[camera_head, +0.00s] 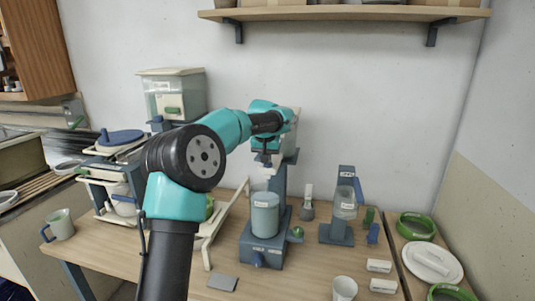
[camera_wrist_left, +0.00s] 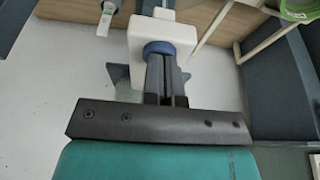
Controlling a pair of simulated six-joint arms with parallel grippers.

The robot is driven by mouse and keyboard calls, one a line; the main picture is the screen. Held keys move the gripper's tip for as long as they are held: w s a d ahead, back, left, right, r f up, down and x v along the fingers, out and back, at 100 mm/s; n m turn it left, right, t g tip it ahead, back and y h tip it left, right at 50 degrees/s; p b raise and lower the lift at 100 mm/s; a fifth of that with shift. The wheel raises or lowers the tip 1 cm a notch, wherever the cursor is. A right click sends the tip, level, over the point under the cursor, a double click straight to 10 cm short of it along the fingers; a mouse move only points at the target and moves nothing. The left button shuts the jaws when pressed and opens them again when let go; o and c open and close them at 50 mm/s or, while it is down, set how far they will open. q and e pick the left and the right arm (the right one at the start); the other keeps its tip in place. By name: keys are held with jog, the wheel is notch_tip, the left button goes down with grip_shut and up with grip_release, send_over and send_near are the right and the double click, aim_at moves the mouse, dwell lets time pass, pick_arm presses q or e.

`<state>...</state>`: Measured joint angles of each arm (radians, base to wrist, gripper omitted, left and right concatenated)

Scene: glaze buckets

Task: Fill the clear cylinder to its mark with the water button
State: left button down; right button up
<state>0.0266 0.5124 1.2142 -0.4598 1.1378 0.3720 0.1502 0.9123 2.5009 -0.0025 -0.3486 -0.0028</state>
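A clear cylinder (camera_head: 345,205) stands upright in a blue stand on the table, right of centre; its fill line is too small to read. Left of it, a blue dispenser stand (camera_head: 281,185) holds a pale blue-grey vessel (camera_head: 265,213) on its base. My left gripper (camera_head: 265,160) is at the upper part of this stand, above the vessel. In the left wrist view its narrow fingers (camera_wrist_left: 165,75) are together, with nothing seen between them. They point at a round blue button (camera_wrist_left: 158,48) on a white block (camera_wrist_left: 150,25); whether they touch it is unclear. My right gripper is out of view.
Small labelled white blocks (camera_head: 380,266) and a white cup (camera_head: 344,288) stand at the front right. Green bowls (camera_head: 416,226) and a white plate (camera_head: 432,262) are at the far right. A lidded clear tank (camera_head: 172,93) and a rack stand left. A shelf (camera_head: 345,13) hangs above.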

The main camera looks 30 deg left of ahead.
pick_arm(q)
jog(key=shift+f, duration=0.5)
notch_tip(320, 180, up, 6)
jog(key=shift+s+f, duration=0.1)
jog(key=v, duration=0.9)
